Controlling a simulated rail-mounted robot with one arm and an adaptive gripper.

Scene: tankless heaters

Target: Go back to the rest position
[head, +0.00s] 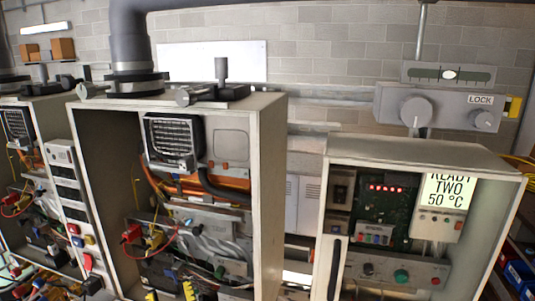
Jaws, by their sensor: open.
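My gripper is not in the head view, and no part of my arm can be made out. An open heater cabinet (270,200) stands in the middle, with wiring and pipes inside. A smaller open control cabinet (425,152) stands at the right, with a display reading "READY TWO 50 °C" (447,198) and a row of lit red indicators (386,188). Its lower panel carries several buttons, including a green one (401,276).
A lock panel with knobs (440,108) is on the wall above the right cabinet. A thick grey pipe (130,40) rises from the middle cabinet's top. Another cabinet (40,115) and a button strip (72,205) stand at the left. Storage bins (518,272) are at the lower right.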

